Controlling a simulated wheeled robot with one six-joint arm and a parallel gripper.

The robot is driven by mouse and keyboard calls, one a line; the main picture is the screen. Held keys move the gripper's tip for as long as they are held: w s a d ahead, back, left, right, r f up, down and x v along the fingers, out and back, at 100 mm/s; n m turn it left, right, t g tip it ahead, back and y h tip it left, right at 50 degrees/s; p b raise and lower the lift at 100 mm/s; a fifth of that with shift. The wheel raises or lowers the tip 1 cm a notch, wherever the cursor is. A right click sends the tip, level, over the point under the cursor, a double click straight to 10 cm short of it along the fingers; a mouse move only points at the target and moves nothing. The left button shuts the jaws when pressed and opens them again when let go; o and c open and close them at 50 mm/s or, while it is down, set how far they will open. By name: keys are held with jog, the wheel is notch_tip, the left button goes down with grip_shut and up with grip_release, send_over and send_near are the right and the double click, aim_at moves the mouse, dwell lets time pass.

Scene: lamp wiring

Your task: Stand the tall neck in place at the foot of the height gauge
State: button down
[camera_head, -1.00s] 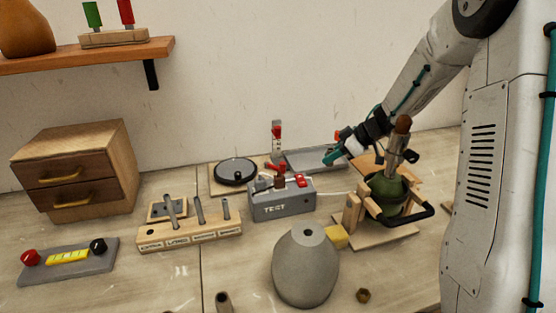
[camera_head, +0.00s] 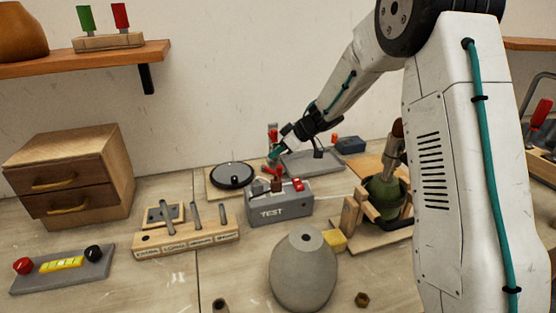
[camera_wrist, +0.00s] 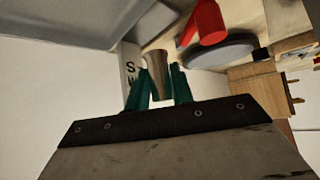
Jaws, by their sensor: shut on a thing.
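My gripper (camera_head: 276,153) is above the back of the bench, beside the height gauge (camera_head: 272,130), an upright grey post with red parts. In the wrist view my gripper's teal fingers (camera_wrist: 160,84) are shut on a short metallic tapered piece, which I take for the neck (camera_wrist: 158,66). A pale strip with dark letters (camera_wrist: 130,66), likely the gauge's scale, shows just beside it. A red part (camera_wrist: 206,22) lies further right. The neck's far end and the gauge's foot are not clear, so I cannot tell whether they touch.
A grey TEST box (camera_head: 280,210) stands in front of the gauge, and a round black disc (camera_head: 232,174) lies left. A grey tray (camera_head: 313,162) is behind right. A rack with rods (camera_head: 188,238), grey lamp base (camera_head: 303,275) and clamped green base (camera_head: 383,195) stand nearer.

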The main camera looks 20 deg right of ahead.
aim_at(278, 158)
jog(key=shift+f, duration=1.7)
jog(key=shift+f, duration=0.1)
jog(key=c, duration=1.5)
grip_release()
jog(key=shift+r, duration=0.2)
jog(key=v, duration=1.2)
jog(key=shift+f, duration=0.1)
